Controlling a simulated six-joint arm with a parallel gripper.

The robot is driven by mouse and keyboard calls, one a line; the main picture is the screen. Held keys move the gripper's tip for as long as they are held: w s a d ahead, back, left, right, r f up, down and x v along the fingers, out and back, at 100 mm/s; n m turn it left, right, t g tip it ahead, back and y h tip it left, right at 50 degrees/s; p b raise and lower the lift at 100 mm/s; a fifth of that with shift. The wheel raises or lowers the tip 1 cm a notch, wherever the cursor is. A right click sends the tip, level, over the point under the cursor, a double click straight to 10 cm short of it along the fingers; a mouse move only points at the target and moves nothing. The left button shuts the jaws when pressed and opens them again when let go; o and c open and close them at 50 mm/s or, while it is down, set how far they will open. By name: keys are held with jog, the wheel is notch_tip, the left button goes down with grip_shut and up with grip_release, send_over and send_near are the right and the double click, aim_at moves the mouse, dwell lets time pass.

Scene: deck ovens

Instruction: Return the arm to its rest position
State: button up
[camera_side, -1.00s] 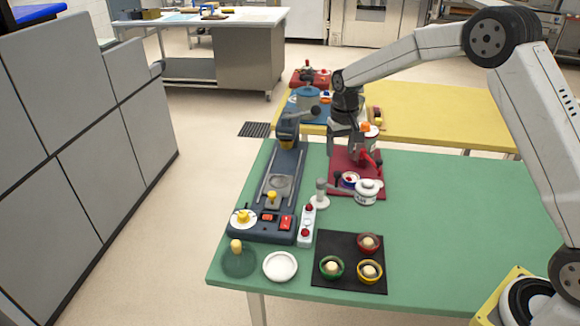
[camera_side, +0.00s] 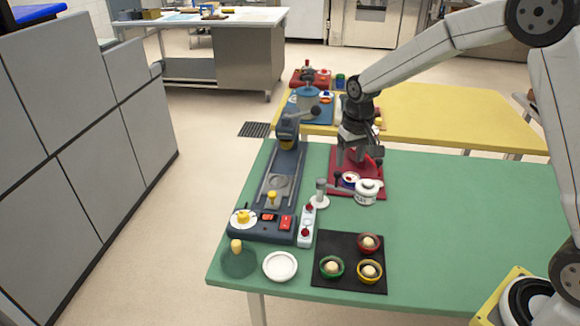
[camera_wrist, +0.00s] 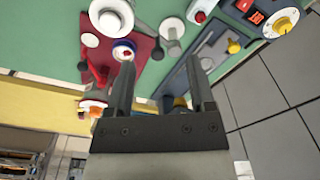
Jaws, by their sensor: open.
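My gripper (camera_side: 358,158) hangs from my arm over the red board (camera_side: 374,186) on the green table (camera_side: 440,220). Its jaws are open with nothing between them. In the wrist view my gripper (camera_wrist: 163,88) shows two dark fingers spread apart, with the red board (camera_wrist: 144,50) beyond them. A red device stands on that board, partly hidden behind my gripper in the side view.
A dark slide machine (camera_side: 284,180) stands left of my gripper. A white lidded pot (camera_side: 366,192) stands close below it. A black mat (camera_side: 348,280) with several small bowls lies near the front. The green table's right side is clear. A yellow table (camera_side: 450,112) stands behind.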

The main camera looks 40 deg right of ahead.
jog(key=s+a+n+t, duration=0.1)
jog(key=s+a, duration=0.1)
jog(key=s, duration=0.7)
jog(key=s+a+f+n, duration=0.1)
jog(key=s, duration=0.9)
jog(key=shift+a+f+n+t, duration=0.25)
jog(key=shift+a+n+t, duration=0.05)
jog(key=shift+a+t, duration=0.1)
